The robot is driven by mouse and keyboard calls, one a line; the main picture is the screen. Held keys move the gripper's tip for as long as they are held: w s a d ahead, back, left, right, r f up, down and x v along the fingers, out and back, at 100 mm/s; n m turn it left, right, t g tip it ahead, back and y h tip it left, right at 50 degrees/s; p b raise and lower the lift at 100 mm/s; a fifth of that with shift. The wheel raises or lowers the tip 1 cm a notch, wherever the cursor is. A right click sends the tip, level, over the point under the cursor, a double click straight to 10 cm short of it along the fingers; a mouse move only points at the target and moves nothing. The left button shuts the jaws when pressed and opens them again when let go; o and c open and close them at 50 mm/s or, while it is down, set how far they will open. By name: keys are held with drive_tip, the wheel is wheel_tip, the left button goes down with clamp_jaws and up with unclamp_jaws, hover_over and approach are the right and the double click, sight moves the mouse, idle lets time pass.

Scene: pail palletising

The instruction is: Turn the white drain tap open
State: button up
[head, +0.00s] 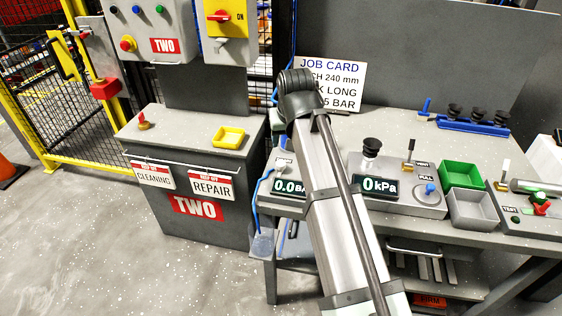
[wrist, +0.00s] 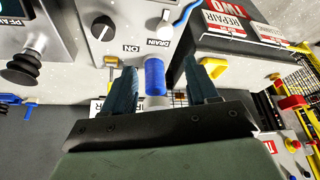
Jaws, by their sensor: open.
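The white drain tap (wrist: 164,27) shows in the wrist view on a grey panel, just above the word DRAIN. My gripper (wrist: 160,66) is open in the wrist view, with its two dark fingers apart and nothing clamped between them. The tap lies beyond the fingertips, roughly in line with the gap. A blue cylinder (wrist: 155,76) shows between the fingers; I cannot tell its distance. In the head view my arm crosses the bench and hides my gripper. A pressure display (head: 289,187) reading 0.0 sits left of the arm.
A black knob (wrist: 103,27) marked ON is beside the tap, and a black suction cup (wrist: 22,68) is further left. A blue hose (head: 257,203) runs down to a cup (head: 263,244) at the bench's side. The grey TWO cabinet (head: 190,235) stands left, with hanging signs.

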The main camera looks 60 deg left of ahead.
sight(281, 163)
drive_tip(key=x, duration=0.9)
drive_tip(key=s+x, duration=0.1)
drive_tip(key=x, duration=0.3)
drive_tip(key=shift+a+f, duration=0.2)
drive_tip(key=shift+f, duration=0.15)
drive_tip(key=c, duration=1)
drive_tip(key=shift+c, duration=0.2)
